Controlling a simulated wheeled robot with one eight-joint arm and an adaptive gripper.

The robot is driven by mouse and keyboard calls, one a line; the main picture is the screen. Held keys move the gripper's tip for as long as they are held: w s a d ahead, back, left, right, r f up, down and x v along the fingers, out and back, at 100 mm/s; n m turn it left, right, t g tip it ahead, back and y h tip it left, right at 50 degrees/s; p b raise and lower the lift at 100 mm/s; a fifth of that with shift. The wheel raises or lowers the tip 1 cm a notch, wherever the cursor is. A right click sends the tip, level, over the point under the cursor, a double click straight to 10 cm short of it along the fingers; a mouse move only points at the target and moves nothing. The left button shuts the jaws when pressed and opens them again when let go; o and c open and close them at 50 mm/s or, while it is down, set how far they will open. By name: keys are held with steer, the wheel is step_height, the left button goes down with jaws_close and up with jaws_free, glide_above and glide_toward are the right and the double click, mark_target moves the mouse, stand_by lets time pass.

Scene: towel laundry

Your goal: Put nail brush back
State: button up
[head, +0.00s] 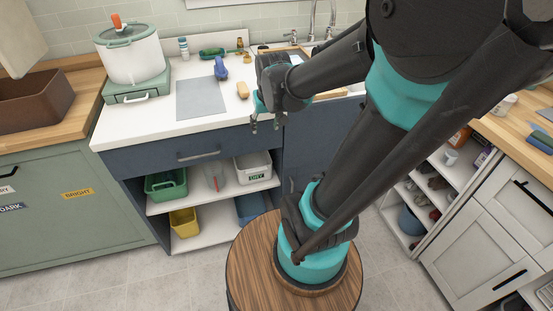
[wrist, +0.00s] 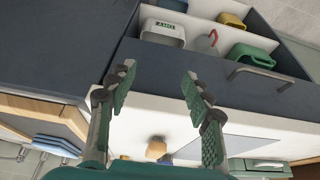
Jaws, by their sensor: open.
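A small tan, rounded block that looks like the nail brush (head: 242,89) lies on the white counter, right of a grey mat. It also shows in the wrist view (wrist: 156,147), low and between the bases of my fingers. My gripper (head: 265,124) is open and empty. It hangs at the counter's front edge, to the right of and nearer than the tan block, with the fingers pointing down. In the wrist view both fingertips (wrist: 160,74) are spread apart with nothing between them.
The grey mat (head: 201,98) lies on the white counter. A blue item (head: 221,68) and a green bottle (head: 211,53) are behind it. A white pot (head: 133,58) stands at left. Shelves below hold a green bin (head: 165,186), a white labelled bin (head: 253,168) and a yellow bin (head: 184,222).

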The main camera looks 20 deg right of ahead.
steer(key=s+f, duration=0.8)
steer(key=s, duration=0.2)
steer(key=shift+s+d, duration=0.15)
steer(key=shift+d, duration=0.3)
